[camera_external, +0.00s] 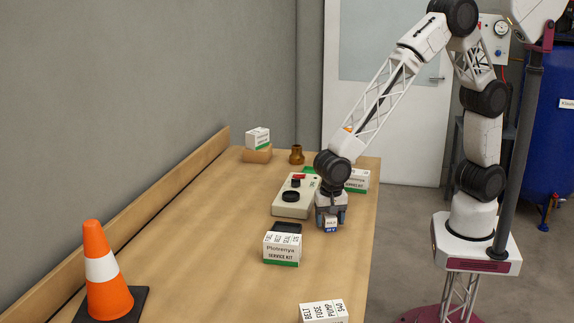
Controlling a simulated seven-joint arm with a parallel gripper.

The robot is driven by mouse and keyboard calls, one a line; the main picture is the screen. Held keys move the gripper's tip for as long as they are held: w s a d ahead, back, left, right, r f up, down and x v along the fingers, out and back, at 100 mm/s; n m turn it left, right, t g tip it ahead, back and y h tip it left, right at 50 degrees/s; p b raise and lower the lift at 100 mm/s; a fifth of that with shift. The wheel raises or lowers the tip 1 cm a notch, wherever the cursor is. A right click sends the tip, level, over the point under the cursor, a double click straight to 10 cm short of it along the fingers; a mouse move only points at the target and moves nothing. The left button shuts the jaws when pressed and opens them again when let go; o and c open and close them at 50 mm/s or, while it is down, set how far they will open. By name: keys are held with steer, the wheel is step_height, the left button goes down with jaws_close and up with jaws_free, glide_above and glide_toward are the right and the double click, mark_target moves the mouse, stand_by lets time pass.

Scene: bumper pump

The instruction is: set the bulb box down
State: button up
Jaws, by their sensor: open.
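My gripper (330,222) points down, low over the right part of the wooden bench, just right of a beige device. It is open. No other box can be read as the bulb box.
A white and green service kit box (282,249) stands left of my gripper, with a black item (288,227) behind it. The beige device (296,196) is close by. A lettered box (324,312) is in front; an orange cone (102,270) stands at left. The bench middle is clear.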

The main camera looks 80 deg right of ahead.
mark_target(330, 216)
step_height(330, 216, up, 11)
steer(key=shift+f, duration=0.1)
stand_by(0.4)
stand_by(0.8)
steer(key=s+d+r+n, duration=0.2)
steer(key=s+d+r, duration=0.15)
steer(key=d, duration=0.45)
steer(key=s+d+r+n+t, duration=0.15)
steer(key=d+r, duration=0.25)
steer(key=d, duration=0.4)
steer(key=s+d+r+n, duration=0.3)
steer(key=d+r, duration=0.1)
steer(key=d, duration=0.4)
steer(key=s+d+r+n+t, duration=0.1)
steer(key=s+d+n, duration=0.5)
steer(key=s+d, duration=0.9)
steer(key=shift+s+d+r+n, duration=0.25)
steer(key=shift+s+d+n, duration=0.15)
steer(key=shift+s, duration=0.6)
